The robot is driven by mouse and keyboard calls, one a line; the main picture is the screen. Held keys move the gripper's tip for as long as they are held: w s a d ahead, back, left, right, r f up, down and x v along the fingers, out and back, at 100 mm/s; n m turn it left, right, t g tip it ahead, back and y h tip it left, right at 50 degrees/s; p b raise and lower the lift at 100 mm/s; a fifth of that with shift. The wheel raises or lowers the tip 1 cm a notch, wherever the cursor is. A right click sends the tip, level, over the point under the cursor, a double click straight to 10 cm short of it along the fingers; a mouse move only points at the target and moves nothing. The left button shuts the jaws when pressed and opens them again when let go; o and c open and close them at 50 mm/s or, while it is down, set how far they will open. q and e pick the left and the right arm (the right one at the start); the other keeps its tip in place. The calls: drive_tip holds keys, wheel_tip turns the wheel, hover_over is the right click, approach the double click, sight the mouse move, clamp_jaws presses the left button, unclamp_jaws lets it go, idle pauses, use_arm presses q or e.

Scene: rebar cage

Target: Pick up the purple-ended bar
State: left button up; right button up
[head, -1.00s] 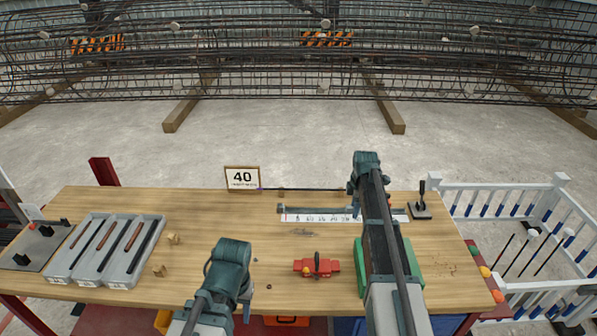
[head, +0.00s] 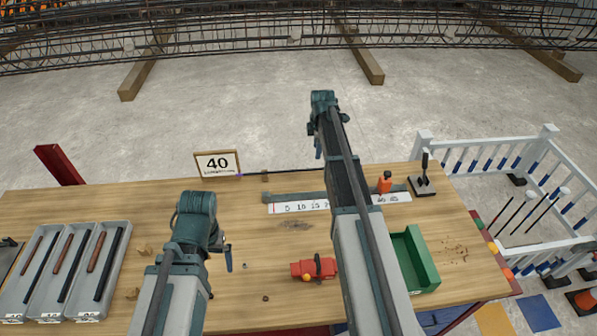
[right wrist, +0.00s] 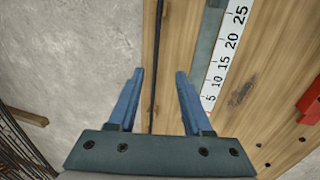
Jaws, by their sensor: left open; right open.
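The purple-ended bar (head: 285,172) is a thin dark rod lying along the back edge of the table. Its purple end is beside the "40" sign, and its right part goes behind my right arm. My right gripper (head: 318,147) is open near the right part of the bar. In the right wrist view, the bar (right wrist: 155,50) runs lengthwise through the gap between the open blue fingers (right wrist: 159,73). The fingers do not visibly touch it, and I cannot tell the height gap. My left gripper (head: 229,258) is open and empty above the table's middle, mostly hidden by its wrist.
The "40" sign (head: 217,164) stands at the back edge. A white ruler strip (head: 300,207) lies in front of the bar. A red device (head: 314,269), a green tray (head: 424,268) and a black-handled stand (head: 423,183) are to the right. Grey trays (head: 83,305) with short bars are left.

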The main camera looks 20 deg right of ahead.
drive_tip(key=b, duration=0.6)
hover_over(313, 169)
drive_tip(key=s, duration=0.2)
wheel_tip(313, 169, down, 7)
use_arm(q)
wheel_tip(313, 169, down, 7)
wheel_tip(313, 169, down, 5)
drive_tip(key=b, duration=0.5)
drive_tip(key=shift+f, duration=0.1)
use_arm(e)
drive_tip(key=f, duration=0.1)
drive_tip(key=w+f, duration=0.1)
drive_tip(key=f, duration=0.3)
drive_tip(key=shift+w, duration=0.35)
clamp_jaws()
drive_tip(key=shift+r, duration=0.1)
